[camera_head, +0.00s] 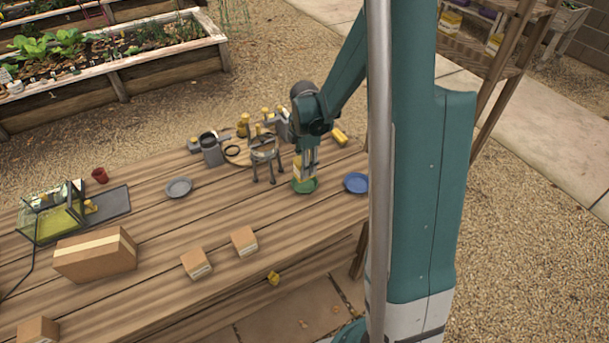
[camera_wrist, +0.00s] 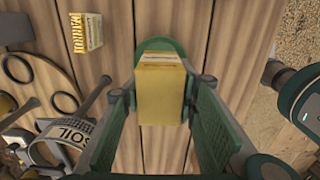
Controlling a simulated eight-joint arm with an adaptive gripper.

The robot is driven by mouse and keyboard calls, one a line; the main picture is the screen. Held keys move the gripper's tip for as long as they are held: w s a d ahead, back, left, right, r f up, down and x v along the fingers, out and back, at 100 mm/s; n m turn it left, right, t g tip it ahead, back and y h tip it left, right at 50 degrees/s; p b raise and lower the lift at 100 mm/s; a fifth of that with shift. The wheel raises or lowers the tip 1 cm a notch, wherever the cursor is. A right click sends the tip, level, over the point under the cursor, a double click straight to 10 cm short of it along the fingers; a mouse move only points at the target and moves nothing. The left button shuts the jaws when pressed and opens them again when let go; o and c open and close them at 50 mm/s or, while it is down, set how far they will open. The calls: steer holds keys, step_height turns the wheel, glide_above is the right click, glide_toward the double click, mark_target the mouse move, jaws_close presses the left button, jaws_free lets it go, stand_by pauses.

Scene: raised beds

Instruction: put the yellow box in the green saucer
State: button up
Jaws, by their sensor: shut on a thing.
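The yellow box (camera_head: 297,171) is upright between the fingers of my gripper (camera_head: 308,168). In the wrist view the box (camera_wrist: 161,94) fills the gap between the two green fingers of my gripper (camera_wrist: 163,98), which is shut on it. The green saucer (camera_head: 306,186) is on the wooden table directly below the box. In the wrist view part of the saucer's rim (camera_wrist: 157,44) shows past the box's upper end; the rest is hidden. I cannot tell whether the box's bottom touches the saucer.
A blue saucer (camera_head: 356,183) lies right of the green one. A metal stand (camera_head: 264,150) is close on the left, near a round wooden board. A grey saucer (camera_head: 178,188) and two small cartons (camera_head: 196,264) (camera_head: 244,241) are farther left and in front. Table between them is clear.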

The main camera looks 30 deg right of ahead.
steer(key=shift+f, duration=0.2)
steer(key=shift+f, duration=2.05)
steer(key=shift+f+b, duration=0.3)
steer(key=shift+b, duration=0.2)
steer(key=o, duration=0.9)
steer(key=shift+r, duration=0.2)
steer(key=shift+r+p, duration=0.85)
steer(key=shift+r, duration=5.25)
